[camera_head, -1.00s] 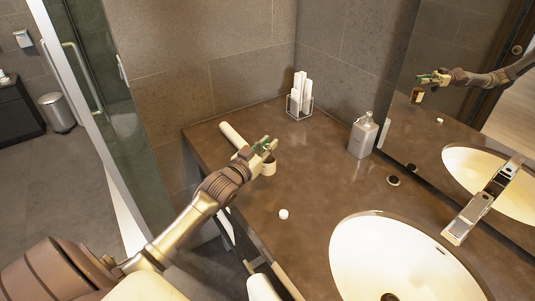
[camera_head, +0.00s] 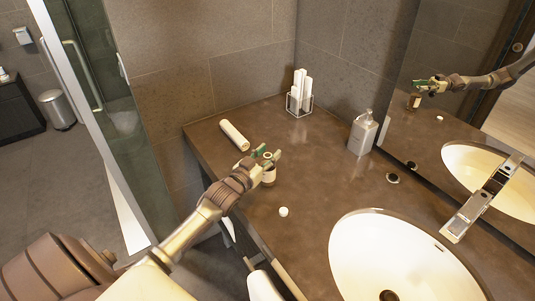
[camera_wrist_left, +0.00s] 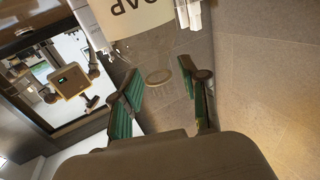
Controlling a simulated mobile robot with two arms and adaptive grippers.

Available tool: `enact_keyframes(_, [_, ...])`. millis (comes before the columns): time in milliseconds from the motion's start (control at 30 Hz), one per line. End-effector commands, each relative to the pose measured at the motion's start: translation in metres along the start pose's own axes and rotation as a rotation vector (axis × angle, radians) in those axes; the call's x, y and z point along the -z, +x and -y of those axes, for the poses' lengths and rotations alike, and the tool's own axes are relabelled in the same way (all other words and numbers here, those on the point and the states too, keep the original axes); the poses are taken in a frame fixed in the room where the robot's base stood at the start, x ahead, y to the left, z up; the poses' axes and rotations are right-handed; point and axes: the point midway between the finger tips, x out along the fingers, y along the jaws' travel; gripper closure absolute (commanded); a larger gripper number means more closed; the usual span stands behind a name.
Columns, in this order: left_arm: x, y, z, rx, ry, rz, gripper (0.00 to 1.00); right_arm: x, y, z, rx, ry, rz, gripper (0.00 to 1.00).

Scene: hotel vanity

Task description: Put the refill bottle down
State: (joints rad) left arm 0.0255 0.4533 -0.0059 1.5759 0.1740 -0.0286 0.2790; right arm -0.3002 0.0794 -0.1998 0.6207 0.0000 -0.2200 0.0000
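The refill bottle (camera_head: 268,177), with a pale label and dark glass, stands upright on the brown counter (camera_head: 315,190) near its left edge. My left gripper (camera_head: 267,155) is at the bottle's top. Its green-padded fingers are spread on both sides of the neck. In the left wrist view, the left gripper (camera_wrist_left: 163,82) is open, with gaps between its fingers and the round bottle neck (camera_wrist_left: 158,76). The bottle's cream label (camera_wrist_left: 130,14) shows lettering upside down. My right gripper is out of view.
A white roll (camera_head: 234,135) lies behind the bottle. A small white cap (camera_head: 283,212) is in front. A wire holder (camera_head: 299,104) with white rolls stands at the back, a soap dispenser (camera_head: 362,134) to the right. The sink (camera_head: 365,240) is front right, beside the mirror (camera_head: 455,125).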

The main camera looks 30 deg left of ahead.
Motion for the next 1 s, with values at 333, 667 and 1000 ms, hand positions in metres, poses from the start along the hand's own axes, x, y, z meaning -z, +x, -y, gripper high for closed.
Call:
enact_keyframes(333, [0.001,-0.01,0.0,-0.001,-0.001,0.001,0.56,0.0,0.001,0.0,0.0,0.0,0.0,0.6])
enact_keyframes(667, [-0.001,-0.079,0.0,-0.001,-0.001,0.004,0.56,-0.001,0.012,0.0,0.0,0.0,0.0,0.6])
enact_keyframes(1000, [0.003,-0.118,0.0,0.0,0.0,0.0,0.56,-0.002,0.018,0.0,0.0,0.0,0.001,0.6])
